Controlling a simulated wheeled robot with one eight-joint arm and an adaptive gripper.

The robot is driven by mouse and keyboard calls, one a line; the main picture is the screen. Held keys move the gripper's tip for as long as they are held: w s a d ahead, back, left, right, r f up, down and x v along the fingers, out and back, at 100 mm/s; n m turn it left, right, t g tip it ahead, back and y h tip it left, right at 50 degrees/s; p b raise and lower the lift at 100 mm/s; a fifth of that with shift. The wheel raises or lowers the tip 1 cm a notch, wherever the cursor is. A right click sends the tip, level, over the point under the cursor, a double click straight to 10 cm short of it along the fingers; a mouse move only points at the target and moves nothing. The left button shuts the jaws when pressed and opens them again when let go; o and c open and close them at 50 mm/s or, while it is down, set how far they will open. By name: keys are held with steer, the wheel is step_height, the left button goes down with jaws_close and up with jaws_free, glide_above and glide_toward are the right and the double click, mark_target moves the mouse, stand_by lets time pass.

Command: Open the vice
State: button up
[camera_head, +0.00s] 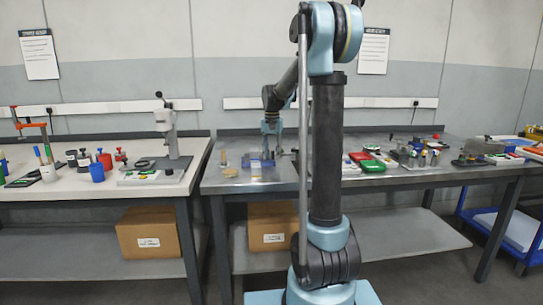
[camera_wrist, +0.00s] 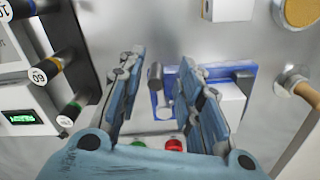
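A low blue fixture that looks like the vice (camera_head: 259,163) sits on the metal bench, below my gripper (camera_head: 271,130). In the wrist view the blue vice (camera_wrist: 173,80) lies beyond and between my fingers, partly hidden by the right one. A short dark grey cylinder (camera_wrist: 155,76), perhaps its handle, shows in the gap, with a paler grey piece below it. My gripper (camera_wrist: 162,60) points down, its fingers apart with nothing clearly held. Whether a finger touches the vice, and how far its jaws are apart, I cannot tell.
A white device with dark knobs and a green display (camera_wrist: 22,117) stands at left in the wrist view. A wooden-coloured rod (camera_wrist: 298,84) is at right. Red and green trays (camera_head: 378,164) lie further right.

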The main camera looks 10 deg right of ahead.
step_height(320, 180, up, 12)
steer(key=shift+f, duration=0.2)
stand_by(0.4)
steer(key=s+d+f+n+t, duration=0.15)
steer(key=s+f, duration=0.25)
steer(key=s, duration=0.7)
steer(key=s+d+f+n, duration=0.1)
steer(key=s+d+f, duration=0.25)
steer(key=s, duration=0.75)
steer(key=s+d+f+n, duration=0.1)
steer(key=s+f, duration=1.6)
steer(key=shift+f+t, duration=0.2)
steer(key=shift+t, duration=0.15)
